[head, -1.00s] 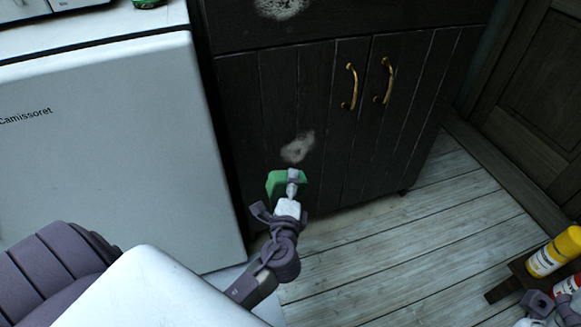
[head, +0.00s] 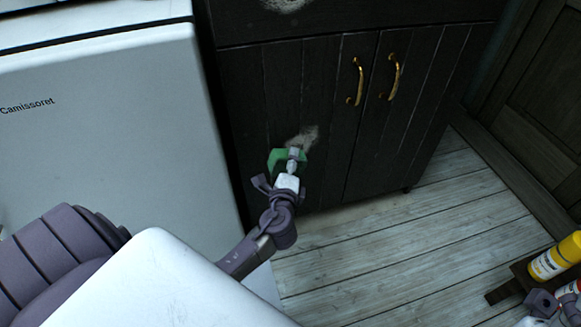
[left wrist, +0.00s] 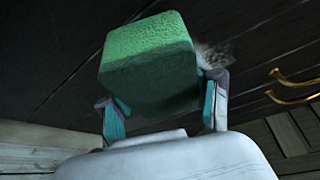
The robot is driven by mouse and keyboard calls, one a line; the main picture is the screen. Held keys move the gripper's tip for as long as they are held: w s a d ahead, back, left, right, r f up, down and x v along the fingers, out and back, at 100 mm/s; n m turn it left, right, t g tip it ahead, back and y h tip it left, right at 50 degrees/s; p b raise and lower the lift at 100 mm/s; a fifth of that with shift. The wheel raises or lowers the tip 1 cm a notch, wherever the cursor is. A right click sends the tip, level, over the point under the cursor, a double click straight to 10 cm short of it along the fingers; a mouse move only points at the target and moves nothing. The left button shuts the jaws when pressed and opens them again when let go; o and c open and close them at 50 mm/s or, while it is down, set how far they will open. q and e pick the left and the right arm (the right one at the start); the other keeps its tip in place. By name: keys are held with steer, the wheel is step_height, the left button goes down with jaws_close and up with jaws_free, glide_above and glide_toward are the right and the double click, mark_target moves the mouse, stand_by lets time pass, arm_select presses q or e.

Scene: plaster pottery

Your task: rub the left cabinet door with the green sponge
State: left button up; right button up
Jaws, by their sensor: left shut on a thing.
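The dark wooden left cabinet door (head: 285,90) has a brass handle (head: 355,82) and a pale dusty smudge (head: 305,137) on its lower part. My left gripper (head: 288,161) is shut on the green sponge (head: 277,158), just below and left of the smudge. In the left wrist view the sponge (left wrist: 150,58) sits between the two fingers, with the smudge (left wrist: 214,56) partly hidden behind it. I cannot tell whether the sponge touches the door. Part of my right gripper (head: 541,304) shows at the lower right edge; its fingers are not clear.
A white appliance (head: 90,130) stands close to the left of the cabinet. The right cabinet door (head: 410,110) has its own handle (head: 393,78). The plank floor (head: 400,240) between is clear.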

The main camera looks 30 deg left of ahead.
arm_select(q)
steer(key=shift+w+a, duration=0.15)
stand_by(0.6)
steer(key=shift+w+a, duration=0.55)
steer(key=shift+a, duration=0.1)
stand_by(0.3)
